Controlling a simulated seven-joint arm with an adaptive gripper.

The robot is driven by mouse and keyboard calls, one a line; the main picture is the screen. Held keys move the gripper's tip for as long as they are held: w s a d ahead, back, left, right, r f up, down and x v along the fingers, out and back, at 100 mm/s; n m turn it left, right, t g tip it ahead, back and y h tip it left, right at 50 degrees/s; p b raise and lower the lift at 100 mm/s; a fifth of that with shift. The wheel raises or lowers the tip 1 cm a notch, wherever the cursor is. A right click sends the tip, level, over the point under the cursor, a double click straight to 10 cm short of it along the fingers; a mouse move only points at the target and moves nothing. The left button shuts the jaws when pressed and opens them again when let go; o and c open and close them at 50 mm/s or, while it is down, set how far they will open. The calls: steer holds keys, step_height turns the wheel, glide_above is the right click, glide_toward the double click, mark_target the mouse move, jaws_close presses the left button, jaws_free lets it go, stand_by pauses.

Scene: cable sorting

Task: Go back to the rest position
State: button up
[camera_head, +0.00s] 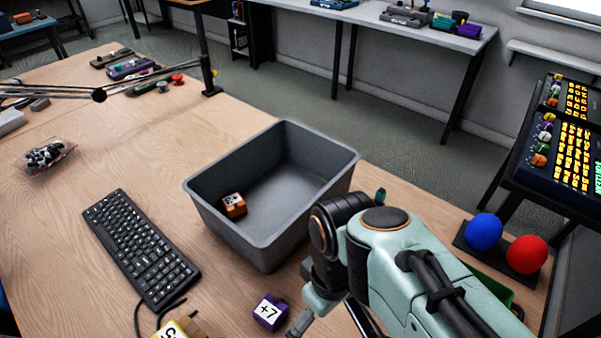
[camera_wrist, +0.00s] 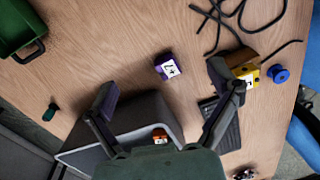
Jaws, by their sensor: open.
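My gripper (camera_wrist: 170,93) is open in the wrist view, with its two fingers spread wide and nothing between them. In the head view my arm comes in from the lower right, and the gripper (camera_head: 316,298) is partly hidden by the arm and cut off by the lower edge. It is above the table by the near right corner of the grey bin (camera_head: 222,225). The bin also shows below the fingers in the wrist view (camera_wrist: 135,140).
A purple +7 block (camera_head: 270,312) and a yellow block (camera_head: 172,330) lie near the front edge. A black keyboard (camera_head: 140,247) lies left of the bin. Blue (camera_head: 484,232) and red (camera_head: 527,254) balls stand at right. A green container (camera_wrist: 18,28) is in the wrist view.

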steer(key=s+d+f+m, duration=0.1)
steer(key=s+d+m, duration=0.2)
steer(key=s+m, duration=0.2)
steer(key=shift+s+d+f+m, duration=0.2)
steer(key=shift+d+m, duration=0.15)
steer(key=shift+m, duration=0.15)
steer(key=shift+o, duration=0.3)
steer(key=shift+o, duration=0.7)
steer(key=shift+w, duration=0.1)
